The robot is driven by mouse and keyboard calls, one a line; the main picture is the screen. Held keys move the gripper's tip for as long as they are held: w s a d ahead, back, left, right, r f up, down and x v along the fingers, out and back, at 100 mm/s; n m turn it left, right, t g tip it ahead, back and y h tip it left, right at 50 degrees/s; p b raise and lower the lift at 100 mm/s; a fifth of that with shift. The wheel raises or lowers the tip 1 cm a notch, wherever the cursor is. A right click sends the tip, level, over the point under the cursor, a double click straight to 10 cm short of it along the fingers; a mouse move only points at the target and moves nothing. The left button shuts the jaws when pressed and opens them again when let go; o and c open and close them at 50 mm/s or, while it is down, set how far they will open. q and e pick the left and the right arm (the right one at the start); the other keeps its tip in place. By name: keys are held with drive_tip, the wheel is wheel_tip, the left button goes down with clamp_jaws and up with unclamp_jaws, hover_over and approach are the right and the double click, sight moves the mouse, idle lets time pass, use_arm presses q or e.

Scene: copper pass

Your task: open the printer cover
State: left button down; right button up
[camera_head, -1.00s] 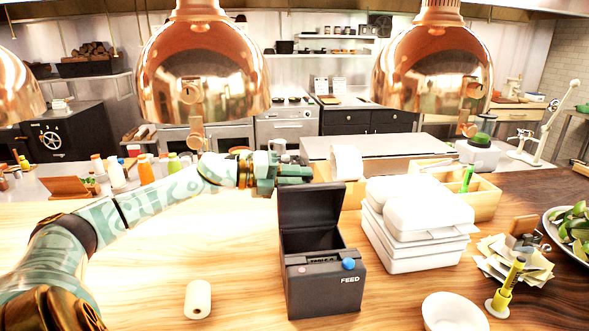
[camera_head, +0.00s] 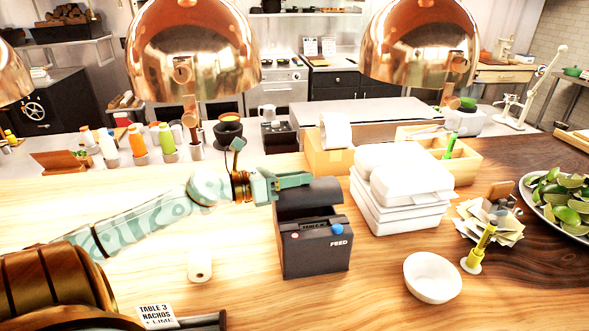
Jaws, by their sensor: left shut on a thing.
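The dark grey printer (camera_head: 315,252) stands on the wooden counter, with a FEED label and a blue button (camera_head: 337,229) on its front. Its cover (camera_head: 312,198) is partly open, tilted over the body, with a dark gap beneath its front edge. My left gripper (camera_head: 290,181) reaches in from the left and is shut at the cover's upper left edge. The exact contact is partly hidden. My right gripper is not in view.
White stacked boxes (camera_head: 400,190) stand close to the printer's right. A paper roll (camera_head: 200,264) is at its left and a white bowl (camera_head: 432,277) at front right. Copper lamps (camera_head: 195,50) hang above. Counter left of the printer is mostly clear.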

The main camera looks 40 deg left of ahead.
use_arm(q)
drive_tip(key=shift+s+d+f+m, duration=0.3)
drive_tip(key=shift+d+f+m, duration=0.05)
drive_tip(key=shift+f+m, duration=0.05)
idle(0.4)
drive_tip(key=c, duration=1.2)
unclamp_jaws()
drive_tip(key=shift+s, duration=0.1)
